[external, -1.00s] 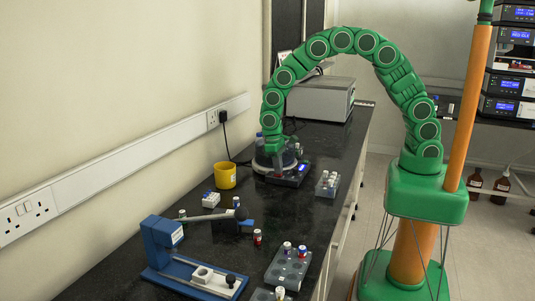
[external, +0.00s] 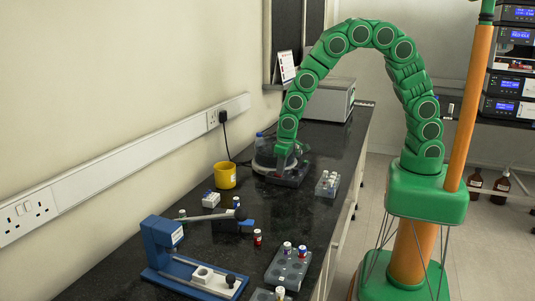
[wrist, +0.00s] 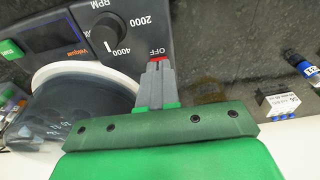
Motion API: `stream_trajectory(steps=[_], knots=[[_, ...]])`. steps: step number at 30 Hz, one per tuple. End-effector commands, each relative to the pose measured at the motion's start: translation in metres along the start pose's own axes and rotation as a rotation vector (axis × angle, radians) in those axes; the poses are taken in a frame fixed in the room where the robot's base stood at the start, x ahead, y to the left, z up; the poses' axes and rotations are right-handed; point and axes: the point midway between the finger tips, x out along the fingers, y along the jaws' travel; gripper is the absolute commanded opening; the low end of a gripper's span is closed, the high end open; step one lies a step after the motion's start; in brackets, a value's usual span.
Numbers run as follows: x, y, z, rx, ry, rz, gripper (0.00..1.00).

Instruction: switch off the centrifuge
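The centrifuge stands on the black bench beyond the yellow cup; its dark base (external: 288,181) shows in the external view. In the wrist view its grey control panel (wrist: 82,38) carries a round RPM knob (wrist: 105,38), a green START button (wrist: 11,50) and a red OFF button (wrist: 158,57). The round bowl (wrist: 75,85) lies below the panel. My gripper (wrist: 157,66) has its two grey fingers together, with nothing seen between them. Its tips are at the OFF button and partly cover it; I cannot tell whether they press it.
A yellow cup (external: 225,176) stands just left of the centrifuge. A vial rack (external: 327,187) is to its right. A blue device (external: 160,243) and another vial rack (external: 286,270) are nearer on the bench. A grey box (external: 325,100) stands behind.

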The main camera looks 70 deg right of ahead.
Motion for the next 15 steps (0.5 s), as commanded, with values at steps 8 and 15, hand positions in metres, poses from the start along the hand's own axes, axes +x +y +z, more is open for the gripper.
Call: stream_trajectory(steps=[8,15], knots=[[0.019,0.006,-0.004,0.003,-0.024,0.012,0.0],[0.024,0.006,-0.02,0.003,-0.017,0.008,0.0]])
